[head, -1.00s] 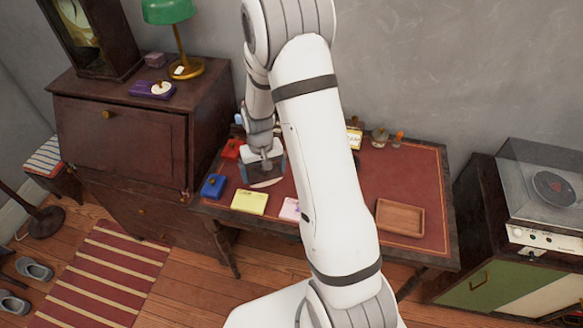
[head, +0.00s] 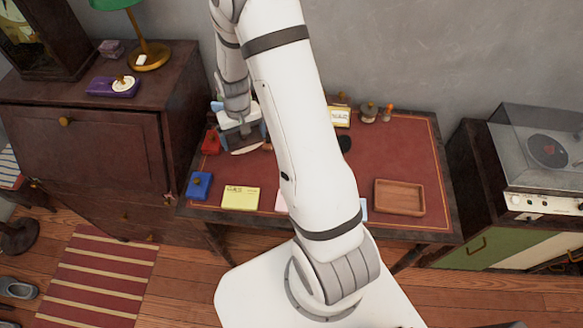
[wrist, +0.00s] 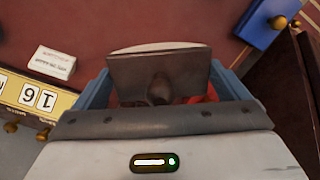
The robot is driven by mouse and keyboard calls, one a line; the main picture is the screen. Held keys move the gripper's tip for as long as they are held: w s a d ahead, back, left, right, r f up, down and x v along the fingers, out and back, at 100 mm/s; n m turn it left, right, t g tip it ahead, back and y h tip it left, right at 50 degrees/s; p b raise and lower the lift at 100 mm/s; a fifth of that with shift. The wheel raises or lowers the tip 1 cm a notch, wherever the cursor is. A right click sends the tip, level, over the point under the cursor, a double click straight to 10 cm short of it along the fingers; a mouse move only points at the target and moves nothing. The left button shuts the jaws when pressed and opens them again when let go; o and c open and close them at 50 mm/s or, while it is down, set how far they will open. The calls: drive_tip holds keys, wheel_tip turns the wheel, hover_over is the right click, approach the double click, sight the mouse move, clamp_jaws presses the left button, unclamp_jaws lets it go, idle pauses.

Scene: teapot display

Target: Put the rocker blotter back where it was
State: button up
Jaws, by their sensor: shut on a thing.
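My gripper (head: 240,132) is above the back left part of the red-topped desk (head: 385,155). It is shut on the rocker blotter (wrist: 158,72), which has a dark grey top plate, a knob and a pale curved underside. In the wrist view the blotter sits between the blue fingers (wrist: 160,94). In the head view only its pale lower edge (head: 247,150) shows under the gripper. It appears held off the desk, but the height of the gap is unclear. My arm hides part of the desk.
A red box (head: 211,142) and a blue box (head: 200,186) stand along the left edge. A yellow pad (head: 240,197) lies at the front, a wooden tray (head: 400,197) at the right. A calendar (head: 340,117) stands at the back. The desktop's right part is largely clear.

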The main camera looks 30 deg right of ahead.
drive_tip(key=s+d+m+b, duration=0.55)
drive_tip(key=s+d, duration=0.25)
drive_tip(key=d, duration=0.2)
drive_tip(key=shift+m, duration=0.35)
drive_tip(key=f, duration=0.2)
drive_tip(key=s+f+p, duration=0.1)
drive_tip(key=f, duration=0.1)
drive_tip(key=shift+d, duration=0.25)
drive_tip(key=shift+f, duration=2.45)
drive_tip(key=shift+f, duration=0.2)
drive_tip(key=o, duration=0.6)
drive_tip(key=shift+c, duration=0.2)
drive_tip(key=shift+o, duration=0.4)
